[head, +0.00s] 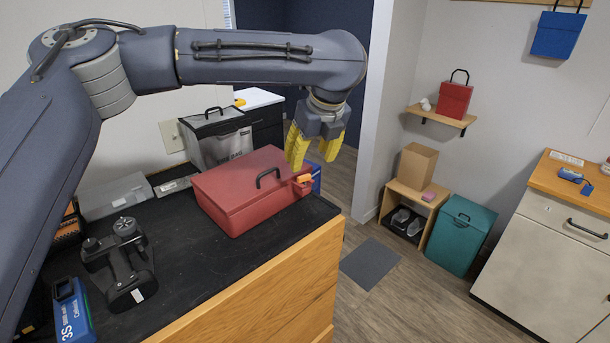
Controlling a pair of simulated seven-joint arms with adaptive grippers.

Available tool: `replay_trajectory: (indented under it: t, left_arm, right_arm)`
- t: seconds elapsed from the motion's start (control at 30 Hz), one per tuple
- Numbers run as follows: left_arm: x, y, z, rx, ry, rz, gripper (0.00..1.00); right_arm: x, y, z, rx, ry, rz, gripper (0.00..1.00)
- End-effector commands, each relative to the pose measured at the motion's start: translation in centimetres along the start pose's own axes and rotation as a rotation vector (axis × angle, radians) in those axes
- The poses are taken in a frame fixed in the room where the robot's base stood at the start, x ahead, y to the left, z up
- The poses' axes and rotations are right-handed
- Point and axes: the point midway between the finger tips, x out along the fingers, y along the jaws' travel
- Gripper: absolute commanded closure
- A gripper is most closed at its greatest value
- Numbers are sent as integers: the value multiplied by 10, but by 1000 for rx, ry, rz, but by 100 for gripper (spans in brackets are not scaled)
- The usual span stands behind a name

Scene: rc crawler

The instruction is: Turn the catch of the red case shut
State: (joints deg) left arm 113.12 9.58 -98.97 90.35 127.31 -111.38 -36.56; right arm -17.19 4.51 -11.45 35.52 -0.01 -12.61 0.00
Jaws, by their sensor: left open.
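The red case (237,198) sits on the black counter top near its far right corner, with its lid down and a black handle on top. Its catch, a small orange piece (304,178), is on the right-hand side of the case. My left gripper (297,160) has yellow fingers and points down just above the catch. The fingers are open; the frame does not show clearly whether they touch the catch. My right gripper is not in view.
A grey bag (215,137) stands behind the case. A black radio controller (120,262) and a blue battery pack (72,312) lie on the counter's near left. The counter's wooden edge (270,285) drops to the floor. Black counter in front of the case is clear.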

Motion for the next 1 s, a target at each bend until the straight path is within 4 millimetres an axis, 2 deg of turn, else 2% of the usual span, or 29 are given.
replay_trajectory:
  t: [0.03, 0.2, 0.4, 0.63, 1.0]
  left_arm:
    - [10, 0, -1, 0, 4, 1, 46]
    - [36, 0, -1, 0, 4, 1, 46]
    - [58, 0, 0, 0, 1, 0, 46]
    - [69, 0, 0, 0, 1, 0, 46]
    - [70, 0, 0, 0, 0, 0, 46]
  right_arm:
    - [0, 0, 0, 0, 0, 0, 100]
    - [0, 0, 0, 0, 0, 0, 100]
    - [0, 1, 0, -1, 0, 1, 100]
    - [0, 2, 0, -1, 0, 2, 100]
    - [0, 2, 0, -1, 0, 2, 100]
